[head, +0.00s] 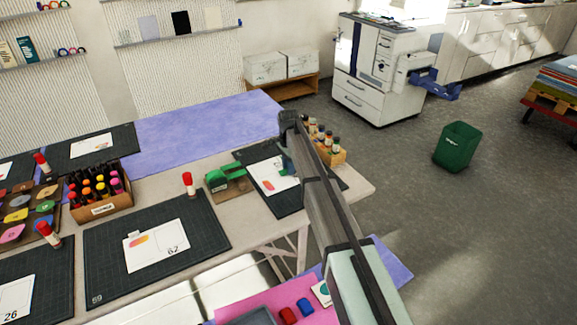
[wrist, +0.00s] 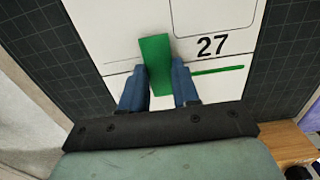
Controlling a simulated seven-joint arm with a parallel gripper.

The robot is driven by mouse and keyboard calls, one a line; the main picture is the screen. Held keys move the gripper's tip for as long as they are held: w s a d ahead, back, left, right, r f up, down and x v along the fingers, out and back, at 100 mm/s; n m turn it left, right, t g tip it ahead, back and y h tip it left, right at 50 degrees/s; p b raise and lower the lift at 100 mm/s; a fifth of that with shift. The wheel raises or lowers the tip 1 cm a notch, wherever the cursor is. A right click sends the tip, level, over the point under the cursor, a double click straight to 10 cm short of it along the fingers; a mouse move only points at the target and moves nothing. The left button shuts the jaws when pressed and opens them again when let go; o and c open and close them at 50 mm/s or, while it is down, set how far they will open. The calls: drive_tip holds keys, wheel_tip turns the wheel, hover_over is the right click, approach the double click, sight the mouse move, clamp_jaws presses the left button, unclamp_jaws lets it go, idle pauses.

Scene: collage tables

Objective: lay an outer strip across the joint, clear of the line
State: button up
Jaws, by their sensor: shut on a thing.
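My gripper (wrist: 160,68) has its blue fingers shut on a green strip (wrist: 154,50) over a white card (wrist: 110,35) marked 27. The strip runs up and down in the wrist view, slightly tilted. I cannot tell whether it touches the card. A thin green bar (wrist: 217,70) lies on the card just right of the fingers, below the number. Thin printed lines cross the card near the fingers. In the head view, the card (head: 262,172) shows an orange-pink shape, and my arm covers part of it. The joint is not clearly visible.
The card lies on a dark cutting mat (head: 290,205) at the table's right end. A red-capped glue stick (head: 189,184) stands farther left.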

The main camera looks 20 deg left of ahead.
idle(0.4)
drive_tip(key=o, duration=0.8)
drive_tip(key=shift+r, duration=3.45)
